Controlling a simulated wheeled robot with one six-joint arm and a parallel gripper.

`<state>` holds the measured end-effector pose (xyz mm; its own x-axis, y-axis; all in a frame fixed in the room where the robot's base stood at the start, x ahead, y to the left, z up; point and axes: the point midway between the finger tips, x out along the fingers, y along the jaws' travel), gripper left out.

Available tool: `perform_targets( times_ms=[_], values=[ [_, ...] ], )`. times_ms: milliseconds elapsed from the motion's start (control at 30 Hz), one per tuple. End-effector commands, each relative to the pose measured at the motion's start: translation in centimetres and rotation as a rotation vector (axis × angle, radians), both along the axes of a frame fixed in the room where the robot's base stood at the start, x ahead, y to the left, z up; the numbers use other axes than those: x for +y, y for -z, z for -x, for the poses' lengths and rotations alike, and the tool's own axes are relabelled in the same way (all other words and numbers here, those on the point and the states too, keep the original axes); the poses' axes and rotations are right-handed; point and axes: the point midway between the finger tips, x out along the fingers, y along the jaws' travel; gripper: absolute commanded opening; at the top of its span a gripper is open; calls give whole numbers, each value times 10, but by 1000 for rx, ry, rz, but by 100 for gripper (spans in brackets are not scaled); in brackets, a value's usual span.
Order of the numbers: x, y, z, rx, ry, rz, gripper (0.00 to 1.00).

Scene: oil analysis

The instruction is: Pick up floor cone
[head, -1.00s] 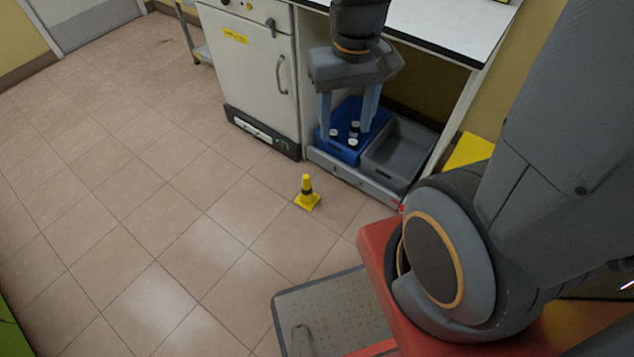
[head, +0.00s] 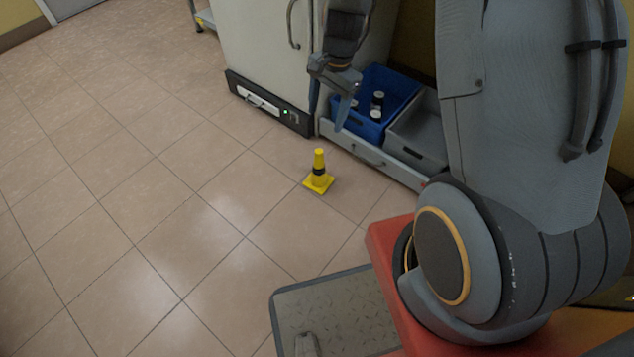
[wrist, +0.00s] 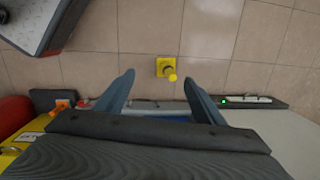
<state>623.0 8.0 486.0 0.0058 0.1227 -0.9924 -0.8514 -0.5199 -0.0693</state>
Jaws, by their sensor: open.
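A small yellow floor cone (head: 319,174) with a black band stands upright on the tiled floor, in the middle of the head view. It also shows in the wrist view (wrist: 167,67), seen from above, beyond and between my fingertips. My gripper (head: 327,112) hangs above and behind the cone in the head view, in front of the blue crate. In the wrist view my gripper (wrist: 160,85) has its two fingers spread wide with nothing between them. It is apart from the cone.
A blue crate (head: 403,82) with several dark bottles and a grey bin (head: 420,135) stand on a low shelf behind my gripper. A white cabinet (head: 262,45) stands left of them. The tiled floor left of the cone is clear.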

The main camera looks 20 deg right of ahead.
Motion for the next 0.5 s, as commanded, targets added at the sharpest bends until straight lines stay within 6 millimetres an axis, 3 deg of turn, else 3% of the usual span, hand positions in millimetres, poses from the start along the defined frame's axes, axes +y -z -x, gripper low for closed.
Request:
perform_targets(
  times_ms=[33,300,400,500],
  values=[
    [-1,39,-13,9,51,-3,63],
    [-6,183,-65,47,360,-21,63],
    [-8,228,-77,59,462,-25,63],
    [-9,260,-85,69,540,-28,63]
  ],
)
